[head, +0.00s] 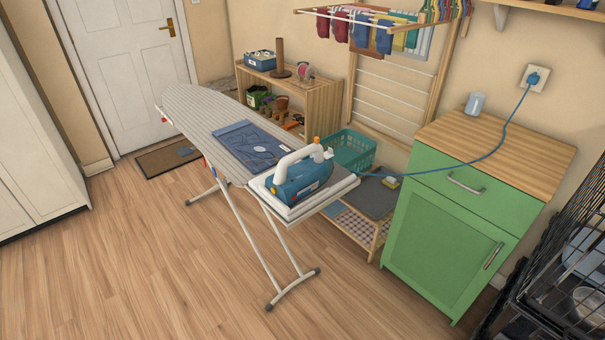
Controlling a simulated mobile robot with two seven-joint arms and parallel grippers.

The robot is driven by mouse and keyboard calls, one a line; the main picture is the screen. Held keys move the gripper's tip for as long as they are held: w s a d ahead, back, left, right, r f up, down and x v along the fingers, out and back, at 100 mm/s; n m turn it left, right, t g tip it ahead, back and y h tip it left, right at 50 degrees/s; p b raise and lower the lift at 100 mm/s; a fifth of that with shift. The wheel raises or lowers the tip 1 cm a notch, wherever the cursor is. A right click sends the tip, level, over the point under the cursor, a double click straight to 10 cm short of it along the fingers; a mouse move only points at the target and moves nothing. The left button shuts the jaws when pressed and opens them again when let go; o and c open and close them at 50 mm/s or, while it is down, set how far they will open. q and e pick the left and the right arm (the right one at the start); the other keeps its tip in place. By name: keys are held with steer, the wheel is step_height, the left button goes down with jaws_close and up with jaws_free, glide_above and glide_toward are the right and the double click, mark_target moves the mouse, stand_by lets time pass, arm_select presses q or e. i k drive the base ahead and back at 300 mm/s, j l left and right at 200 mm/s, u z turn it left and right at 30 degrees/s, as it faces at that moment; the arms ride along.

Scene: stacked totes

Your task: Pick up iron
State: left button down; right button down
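A blue iron (303,180) with a white handle stands at the near end of the ironing board (200,113). It sits on a white rest pad (328,193) at that end. A blue cord (446,167) runs from the iron's right side over the green cabinet to a wall socket. A folded blue garment (252,146) lies on the board behind the iron. Neither of my grippers shows in the head view.
A green cabinet (440,235) with a wooden top stands to the right of the board. A teal basket (350,150) is behind the iron. A black wire cage (565,275) is at the lower right. The wooden floor (130,265) left of the board is clear.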

mark_target(294, 183)
steer(key=i+j+z, duration=0.3)
steer(key=j, duration=0.3)
steer(key=i+j+z, duration=0.1)
steer(key=i+j, duration=0.15)
steer(key=j, duration=0.1)
